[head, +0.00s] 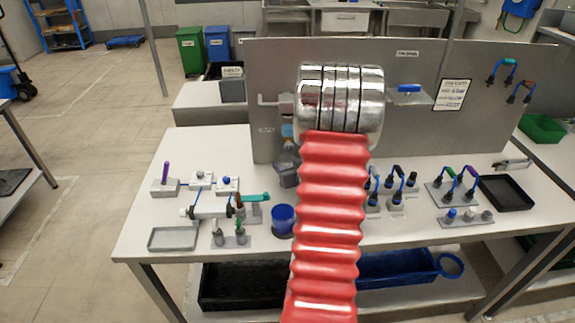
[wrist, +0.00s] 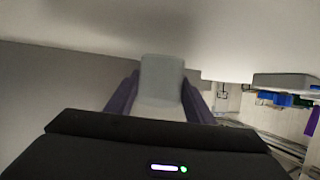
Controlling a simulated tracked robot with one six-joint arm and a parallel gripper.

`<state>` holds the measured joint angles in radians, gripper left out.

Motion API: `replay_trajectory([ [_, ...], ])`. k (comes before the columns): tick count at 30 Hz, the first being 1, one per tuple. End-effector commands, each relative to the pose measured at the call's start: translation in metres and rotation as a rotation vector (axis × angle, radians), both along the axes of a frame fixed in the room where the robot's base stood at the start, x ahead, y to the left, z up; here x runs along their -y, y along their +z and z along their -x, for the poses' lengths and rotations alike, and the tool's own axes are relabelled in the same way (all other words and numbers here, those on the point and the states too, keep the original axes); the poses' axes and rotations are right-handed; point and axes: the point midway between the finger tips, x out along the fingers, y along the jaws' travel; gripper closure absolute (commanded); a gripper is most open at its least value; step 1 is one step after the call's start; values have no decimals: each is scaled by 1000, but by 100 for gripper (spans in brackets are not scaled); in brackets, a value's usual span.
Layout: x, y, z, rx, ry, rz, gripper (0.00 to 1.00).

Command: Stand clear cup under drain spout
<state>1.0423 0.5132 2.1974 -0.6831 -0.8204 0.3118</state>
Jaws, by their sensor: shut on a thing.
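In the wrist view, my gripper (wrist: 160,93) is shut on a pale, see-through grey cup (wrist: 163,72), with a dark purple finger on each side of it. In the head view my red ribbed arm and its silver end hide most of the gripper and the cup. A grey pipe fitting (head: 269,100), which may be the drain spout, sticks out at the left of the upright grey panel; its right part is hidden behind my arm. I cannot tell how the cup sits relative to it.
The white bench (head: 140,232) holds a blue cup (head: 283,221), a grey tray (head: 172,239), a black tray (head: 506,193) and several small fittings. The grey panel (head: 420,140) rises behind, with a blue-handled valve (head: 408,88). Some bench top between the grey tray and blue cup is cluttered.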

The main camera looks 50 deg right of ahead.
Motion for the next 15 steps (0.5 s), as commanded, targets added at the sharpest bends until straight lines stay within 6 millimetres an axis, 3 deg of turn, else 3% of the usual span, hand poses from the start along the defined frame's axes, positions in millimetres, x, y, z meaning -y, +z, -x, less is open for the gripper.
replay_trajectory([
  [9, 2, -2, 3, 0, -5, 0, 73],
  [10, 2, -2, 3, 0, -6, 0, 50],
  [15, 2, -2, 4, 0, -8, 0, 38],
])
